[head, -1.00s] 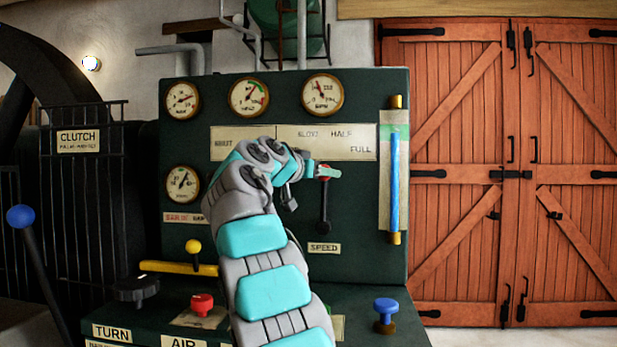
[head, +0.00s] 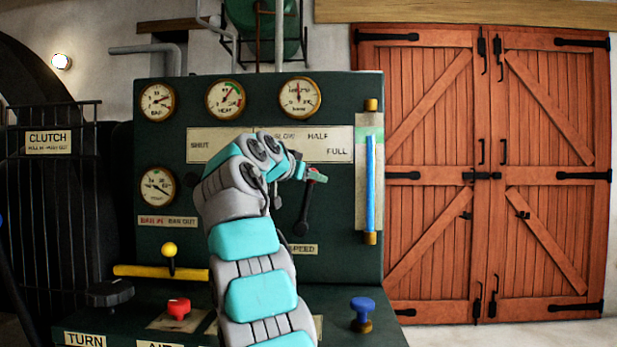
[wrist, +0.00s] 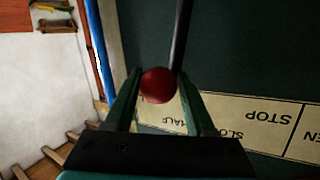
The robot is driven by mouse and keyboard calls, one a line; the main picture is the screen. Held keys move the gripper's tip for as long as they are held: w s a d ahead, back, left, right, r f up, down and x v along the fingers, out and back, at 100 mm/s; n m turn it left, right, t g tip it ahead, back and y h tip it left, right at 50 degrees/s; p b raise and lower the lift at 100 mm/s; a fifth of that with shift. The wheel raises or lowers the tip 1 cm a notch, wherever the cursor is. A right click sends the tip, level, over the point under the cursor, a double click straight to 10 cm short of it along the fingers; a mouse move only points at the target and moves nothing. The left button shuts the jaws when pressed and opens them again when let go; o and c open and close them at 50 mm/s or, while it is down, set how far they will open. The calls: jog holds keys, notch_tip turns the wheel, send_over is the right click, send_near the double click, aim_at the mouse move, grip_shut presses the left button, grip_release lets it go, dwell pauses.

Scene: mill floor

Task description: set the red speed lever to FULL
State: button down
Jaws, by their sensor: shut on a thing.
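The red speed lever is a black rod (head: 304,208) with a red ball knob (wrist: 158,85), above the SPEED label (head: 303,250) on the dark green panel. The rod leans right of upright, roughly toward HALF on the cream scale plate (head: 339,145). FULL is printed farther right and lower on that plate. My gripper (head: 314,176) is shut on the knob, which sits between its two fingers in the wrist view (wrist: 165,95). In the head view the fingers hide most of the knob, and my arm covers part of the plate.
A blue-filled gauge tube (head: 370,185) stands on the panel right of the lever. A blue knob (head: 361,309), a red knob (head: 179,308) and a yellow lever (head: 169,250) are lower down. Round dials (head: 299,97) line the top. Red wooden doors (head: 480,180) are at right.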

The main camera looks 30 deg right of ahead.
jog(key=shift+s+d+f+m+y, duration=0.25)
jog(key=shift+s+d+m, duration=0.1)
jog(key=shift+d, duration=0.2)
jog(key=shift+s+d+f+m+y, duration=0.2)
jog(key=shift+s+d+m, duration=0.15)
jog(key=shift+d, duration=0.15)
dwell(1.1)
jog(key=s+d+f+m+y, duration=0.2)
jog(key=d, duration=0.1)
dwell(0.5)
jog(key=shift+f, duration=0.2)
jog(key=shift+c, duration=1.6)
grip_release()
jog(key=shift+d, duration=0.15)
jog(key=v, duration=0.8)
jog(key=shift+b, duration=0.4)
